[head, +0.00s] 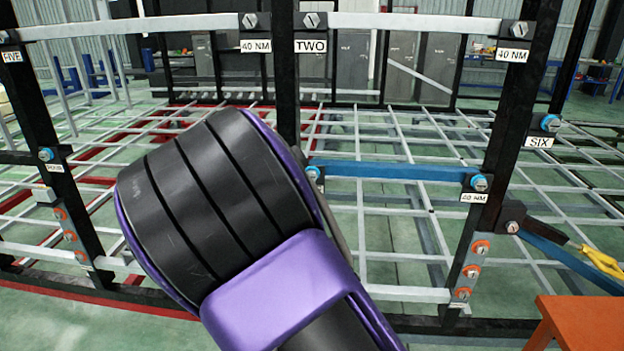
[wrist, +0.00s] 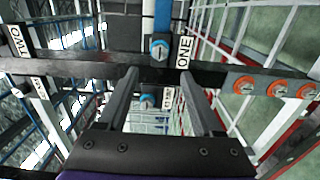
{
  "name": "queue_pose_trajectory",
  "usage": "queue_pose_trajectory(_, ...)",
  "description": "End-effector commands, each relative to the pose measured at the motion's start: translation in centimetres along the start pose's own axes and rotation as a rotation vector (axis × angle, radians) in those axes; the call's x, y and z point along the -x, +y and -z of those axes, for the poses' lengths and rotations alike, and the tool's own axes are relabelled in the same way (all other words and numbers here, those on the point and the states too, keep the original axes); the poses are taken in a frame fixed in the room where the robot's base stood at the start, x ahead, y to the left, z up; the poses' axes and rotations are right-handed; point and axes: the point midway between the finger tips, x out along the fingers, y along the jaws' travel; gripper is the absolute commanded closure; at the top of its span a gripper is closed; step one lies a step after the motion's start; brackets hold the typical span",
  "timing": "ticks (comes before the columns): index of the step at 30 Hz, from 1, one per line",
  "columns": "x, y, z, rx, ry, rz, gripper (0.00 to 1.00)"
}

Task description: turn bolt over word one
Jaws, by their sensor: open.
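The white label with the word ONE (wrist: 185,50) sits sideways on the dark frame in the wrist view. A bolt with a blue collar (wrist: 158,48) sits just left of it, on the side where the word's top points. My gripper (wrist: 158,80) is open and empty, its two dark fingers reaching up the picture. The ONE bolt lies beyond the fingertips, roughly centred between them, with no visible contact. In the head view, the label ONE and my gripper do not show; my purple and black arm covers the middle.
A second blue-collared bolt (wrist: 148,101) with a small label shows between the fingers. Several orange-collared bolts (wrist: 277,88) line the dark bar at right. In the head view, the label TWO (head: 310,46), the label SIX (head: 539,142) and an orange table (head: 580,322) show.

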Motion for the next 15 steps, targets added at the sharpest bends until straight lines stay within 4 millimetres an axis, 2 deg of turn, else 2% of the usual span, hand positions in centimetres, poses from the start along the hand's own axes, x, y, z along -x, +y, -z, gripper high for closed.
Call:
queue_pose_trajectory(3,-2.8,0.0,-0.1,0.002,-0.003,-0.002,0.32)
queue_pose_trajectory(9,-7.0,0.0,0.0,0.002,-0.001,-0.002,0.32)
queue_pose_trajectory(15,-10.0,0.0,0.0,0.001,0.001,0.0,0.32)
